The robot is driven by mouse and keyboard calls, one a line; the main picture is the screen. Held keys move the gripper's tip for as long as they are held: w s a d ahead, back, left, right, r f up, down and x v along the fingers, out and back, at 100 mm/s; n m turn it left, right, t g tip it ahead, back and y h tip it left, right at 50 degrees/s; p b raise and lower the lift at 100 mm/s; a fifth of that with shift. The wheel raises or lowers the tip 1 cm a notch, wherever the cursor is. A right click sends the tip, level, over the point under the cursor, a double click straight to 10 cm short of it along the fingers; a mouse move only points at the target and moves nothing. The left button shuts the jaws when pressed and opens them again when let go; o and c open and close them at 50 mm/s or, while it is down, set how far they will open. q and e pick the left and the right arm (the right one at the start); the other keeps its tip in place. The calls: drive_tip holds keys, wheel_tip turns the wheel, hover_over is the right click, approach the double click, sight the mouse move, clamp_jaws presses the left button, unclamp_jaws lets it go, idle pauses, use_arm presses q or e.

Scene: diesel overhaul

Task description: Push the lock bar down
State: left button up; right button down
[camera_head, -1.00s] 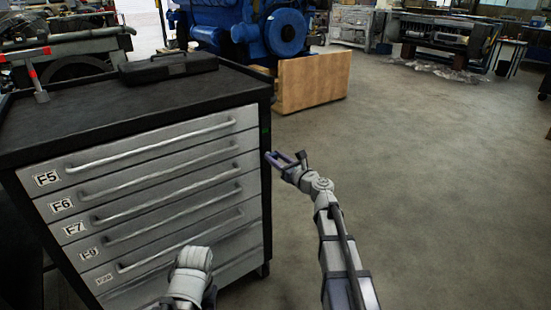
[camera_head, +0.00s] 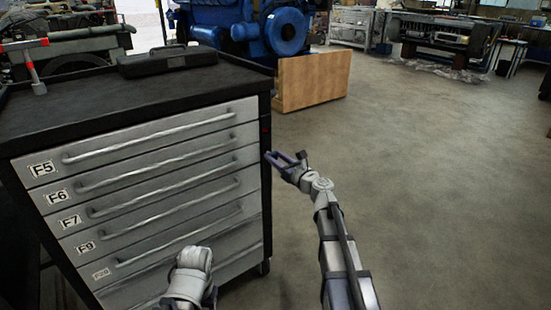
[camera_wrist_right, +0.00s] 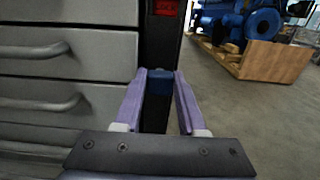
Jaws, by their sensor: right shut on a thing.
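The tool cabinet (camera_head: 145,180) stands at the left with its drawers shut. A dark upright strip (camera_wrist_right: 161,42) runs down the right edge of its front. A blue piece on this strip (camera_wrist_right: 160,82), seemingly the lock bar's grip, sits between the fingertips of my right gripper (camera_wrist_right: 163,76). The gripper is shut on it. The red indicator also shows at the top of the wrist view (camera_wrist_right: 165,7). My left gripper's jaws are not visible.
Long drawer handles (camera_head: 150,137) stick out of the front. A wooden crate (camera_head: 312,80) and a blue engine (camera_head: 270,28) stand behind. The floor at the right is clear.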

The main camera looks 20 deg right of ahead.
drive_tip(key=shift+c, duration=2.4)
unclamp_jaws()
drive_tip(key=shift+f, duration=0.2)
drive_tip(key=shift+s, duration=0.1)
drive_tip(key=v, duration=0.7)
drive_tip(key=shift+s+d, duration=0.15)
drive_tip(key=shift+s, duration=0.15)
